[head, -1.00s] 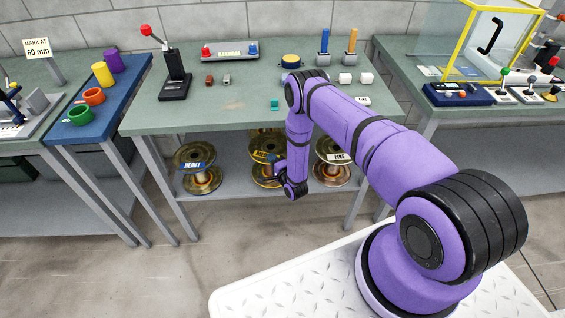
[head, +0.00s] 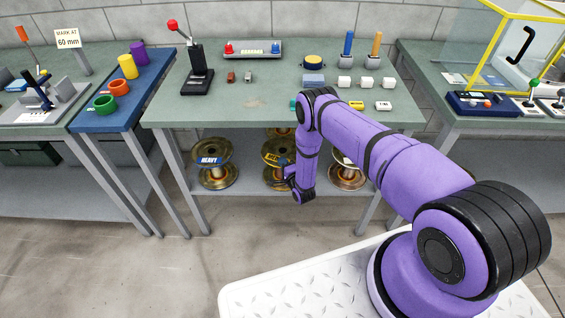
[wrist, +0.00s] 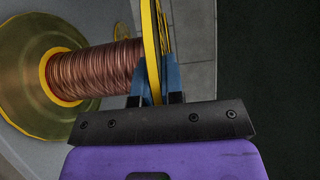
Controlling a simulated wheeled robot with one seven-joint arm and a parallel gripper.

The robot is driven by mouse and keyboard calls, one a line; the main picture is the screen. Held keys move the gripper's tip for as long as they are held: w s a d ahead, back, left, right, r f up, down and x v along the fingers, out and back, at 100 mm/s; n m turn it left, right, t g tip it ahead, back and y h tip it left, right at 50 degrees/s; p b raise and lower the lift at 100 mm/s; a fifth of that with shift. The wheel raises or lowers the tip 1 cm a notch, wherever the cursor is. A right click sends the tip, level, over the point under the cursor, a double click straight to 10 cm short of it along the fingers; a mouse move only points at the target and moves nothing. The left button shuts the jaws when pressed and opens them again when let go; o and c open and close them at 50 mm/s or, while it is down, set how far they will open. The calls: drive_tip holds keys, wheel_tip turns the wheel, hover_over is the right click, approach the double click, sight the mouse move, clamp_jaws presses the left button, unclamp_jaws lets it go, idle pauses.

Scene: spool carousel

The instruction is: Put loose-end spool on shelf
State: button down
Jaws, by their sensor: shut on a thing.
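Three brass-coloured spools stand on the grey lower shelf (head: 250,195) under the middle table. The left spool (head: 216,177) is labelled HEAVY. The middle spool (head: 273,174) has a yellow label, partly hidden by my arm. The right spool (head: 350,180) is also partly covered. My gripper (head: 287,173) is at the right side of the middle spool. In the wrist view, my gripper's blue fingers (wrist: 154,70) are shut on the yellow-edged flange of a spool wound with copper wire (wrist: 95,70). Its other flange lies to the left. I cannot make out a loose wire end.
Grey table legs (head: 180,185) stand beside the shelf. A blue board (head: 108,125) with coloured cups is on the left. The floor in front is clear.

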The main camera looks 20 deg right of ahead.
drive_tip(key=shift+w, duration=0.1)
drive_tip(key=c, duration=1.5)
unclamp_jaws()
drive_tip(key=shift+f, duration=0.1)
drive_tip(key=shift+o, duration=1.3)
drive_tip(key=s+d, duration=0.2)
drive_tip(key=s, duration=1)
drive_tip(key=shift+d, duration=0.1)
